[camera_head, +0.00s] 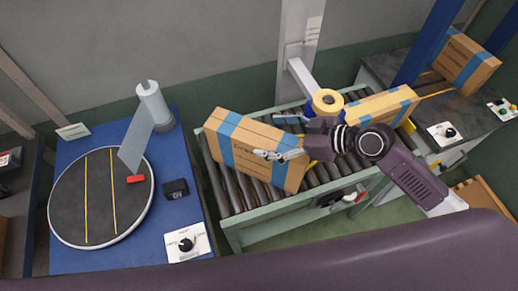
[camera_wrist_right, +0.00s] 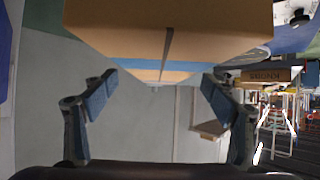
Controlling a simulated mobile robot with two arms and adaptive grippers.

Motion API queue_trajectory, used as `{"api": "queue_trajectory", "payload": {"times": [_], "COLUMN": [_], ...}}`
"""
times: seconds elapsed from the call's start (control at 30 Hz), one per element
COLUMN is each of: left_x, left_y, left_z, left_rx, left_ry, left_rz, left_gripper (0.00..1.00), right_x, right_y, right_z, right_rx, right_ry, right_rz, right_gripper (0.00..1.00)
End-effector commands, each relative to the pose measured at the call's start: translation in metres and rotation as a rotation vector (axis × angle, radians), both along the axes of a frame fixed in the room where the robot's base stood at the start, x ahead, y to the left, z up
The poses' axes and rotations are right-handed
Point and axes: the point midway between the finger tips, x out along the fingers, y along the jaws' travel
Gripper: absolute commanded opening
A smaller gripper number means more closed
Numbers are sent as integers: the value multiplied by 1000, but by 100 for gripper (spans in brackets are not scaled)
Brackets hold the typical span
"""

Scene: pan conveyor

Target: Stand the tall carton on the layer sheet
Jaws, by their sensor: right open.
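A large brown carton (camera_head: 232,150) with blue bands is on the near end of the roller conveyor, its long side running across the rollers. I take it for the tall carton. My right gripper (camera_head: 268,136) is open over its right part, one finger in front of its printed face. In the right wrist view the carton (camera_wrist_right: 165,22) fills the top, beyond the open fingers (camera_wrist_right: 158,88); I see no grip on it. I cannot tell which surface is the layer sheet. My left gripper is not in view.
A round dark turntable (camera_head: 70,195) with yellow lines sits on a blue table at left, with a grey upright plate and a knob box (camera_head: 172,247). Another banded carton (camera_head: 376,108) lies farther along the rollers (camera_head: 228,192). A third carton (camera_head: 462,60) stands upper right.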

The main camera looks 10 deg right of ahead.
Motion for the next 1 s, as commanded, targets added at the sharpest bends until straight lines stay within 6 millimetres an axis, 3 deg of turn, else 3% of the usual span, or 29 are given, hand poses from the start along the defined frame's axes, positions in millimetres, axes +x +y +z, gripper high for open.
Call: {"api": "queue_trajectory", "payload": {"times": [0.2, 0.33, 0.67, 1.0], "left_x": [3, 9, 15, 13], "left_y": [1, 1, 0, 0], "left_z": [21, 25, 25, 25], "left_rx": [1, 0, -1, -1], "left_ry": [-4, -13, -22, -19], "left_rz": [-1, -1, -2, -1], "left_gripper": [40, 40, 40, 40], "right_x": [12, 20, 22, 22], "right_y": [22, 31, 35, 34], "right_z": [-8, -17, -22, -22], "right_rx": [4, 2, 0, 0], "right_ry": [3, 0, -1, 0], "right_rz": [0, 0, 0, 0], "right_gripper": [78, 78, 78, 41]}}
